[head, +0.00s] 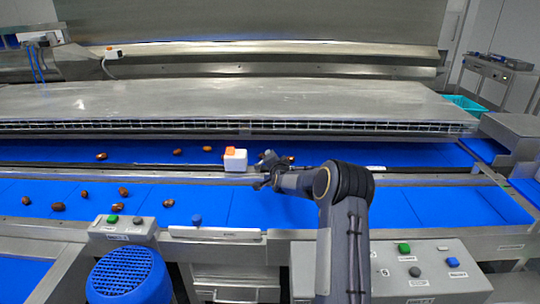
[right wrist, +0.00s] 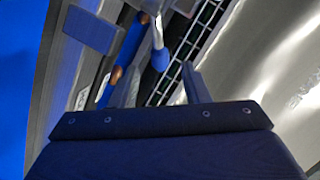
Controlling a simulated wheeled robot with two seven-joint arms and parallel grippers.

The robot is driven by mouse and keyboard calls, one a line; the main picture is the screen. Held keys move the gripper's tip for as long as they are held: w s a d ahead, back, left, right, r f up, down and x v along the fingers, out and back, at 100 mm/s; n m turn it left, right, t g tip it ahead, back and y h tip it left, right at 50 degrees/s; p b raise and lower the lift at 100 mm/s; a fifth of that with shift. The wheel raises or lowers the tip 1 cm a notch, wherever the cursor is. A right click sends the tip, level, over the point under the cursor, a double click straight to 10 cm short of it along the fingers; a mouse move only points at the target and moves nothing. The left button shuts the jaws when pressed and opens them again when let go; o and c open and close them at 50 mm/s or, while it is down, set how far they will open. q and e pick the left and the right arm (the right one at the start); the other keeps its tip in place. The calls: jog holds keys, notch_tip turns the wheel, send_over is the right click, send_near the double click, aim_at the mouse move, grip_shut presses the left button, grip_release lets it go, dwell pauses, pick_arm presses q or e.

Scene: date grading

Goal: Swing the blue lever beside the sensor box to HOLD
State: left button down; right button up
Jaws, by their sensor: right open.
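The white sensor box (head: 238,162) with an orange top stands at the near edge of the far blue belt, centre of the head view. My right gripper (head: 262,175) is just right of it, low over the rail. In the right wrist view a lever (right wrist: 160,58) with a blue grip and pale shaft shows beyond my open right gripper (right wrist: 162,80), roughly between the fingers. I cannot tell whether they touch it. In the head view the gripper hides that spot, and no HOLD mark is readable. My left gripper is out of view.
Brown dates (head: 123,192) lie scattered on the blue belts. A separate blue knob (head: 197,219) stands by a pale strip on the front ledge. Control panels (head: 425,268) with buttons sit at front right and left. A steel cover (head: 220,100) overhangs the far belt.

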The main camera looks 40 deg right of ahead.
jog(key=shift+p+x, duration=0.6)
jog(key=shift+x, duration=2.25)
jog(key=shift+a, duration=0.1)
grip_shut()
